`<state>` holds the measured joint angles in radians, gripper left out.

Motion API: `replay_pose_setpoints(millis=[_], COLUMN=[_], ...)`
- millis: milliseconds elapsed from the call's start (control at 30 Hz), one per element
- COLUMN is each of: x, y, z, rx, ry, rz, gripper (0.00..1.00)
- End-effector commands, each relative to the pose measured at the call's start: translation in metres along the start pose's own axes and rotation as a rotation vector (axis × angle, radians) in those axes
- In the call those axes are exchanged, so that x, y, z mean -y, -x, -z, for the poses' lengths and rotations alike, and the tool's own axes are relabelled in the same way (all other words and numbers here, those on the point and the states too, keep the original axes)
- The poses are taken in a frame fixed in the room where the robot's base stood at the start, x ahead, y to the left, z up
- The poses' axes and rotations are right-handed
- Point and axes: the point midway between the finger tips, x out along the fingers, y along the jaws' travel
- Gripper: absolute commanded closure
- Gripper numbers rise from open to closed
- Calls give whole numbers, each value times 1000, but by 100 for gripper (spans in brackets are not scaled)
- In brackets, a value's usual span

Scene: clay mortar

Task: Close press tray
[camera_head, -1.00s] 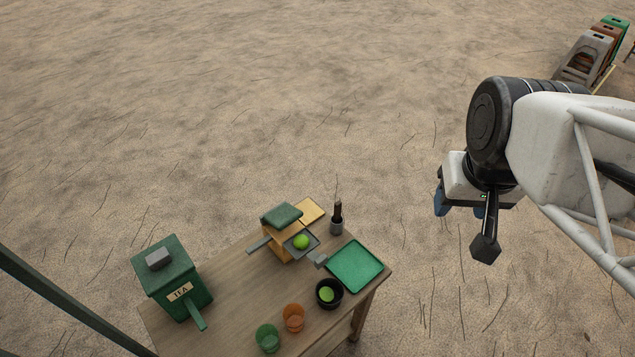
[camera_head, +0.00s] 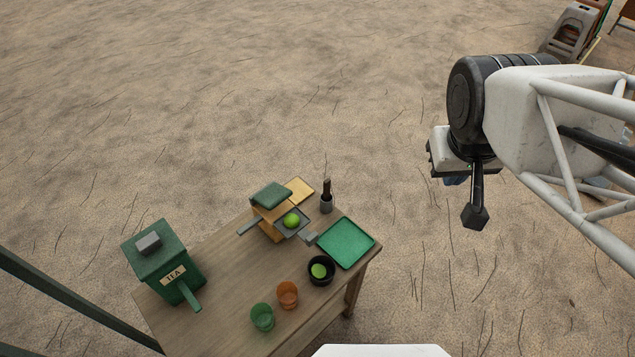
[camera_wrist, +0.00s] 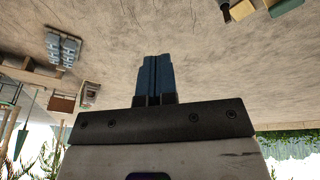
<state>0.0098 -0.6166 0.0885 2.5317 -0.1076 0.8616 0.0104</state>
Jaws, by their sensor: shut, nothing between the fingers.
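The press (camera_head: 268,222) stands near the back edge of the wooden table, with a green top and a yellow-orange body. Its dark tray (camera_head: 290,224) sticks out at the front right side, with a small grey handle (camera_head: 311,239) at its end. A green round fruit (camera_head: 292,220) sits on the tray. My gripper (camera_wrist: 153,82) shows in the wrist view with its blue fingers together and nothing between them. In the head view it is at the upper right, well away from the table, with its fingers mostly hidden.
On the table (camera_head: 225,283) stand a green TEA box (camera_head: 165,262), an orange cup (camera_head: 287,294), a green cup (camera_head: 262,317), a black bowl (camera_head: 321,270), a green flat tray (camera_head: 345,243) and a dark pestle in a pot (camera_head: 326,198). Open ground surrounds the table.

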Motion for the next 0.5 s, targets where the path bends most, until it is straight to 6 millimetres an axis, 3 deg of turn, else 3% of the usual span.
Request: replay_pose_setpoints(millis=[300, 500], x=[-28, -29], y=[-49, -81], z=[43, 72], rx=[-145, -254], ry=[291, 554], rz=[-195, -271], gripper=[100, 100])
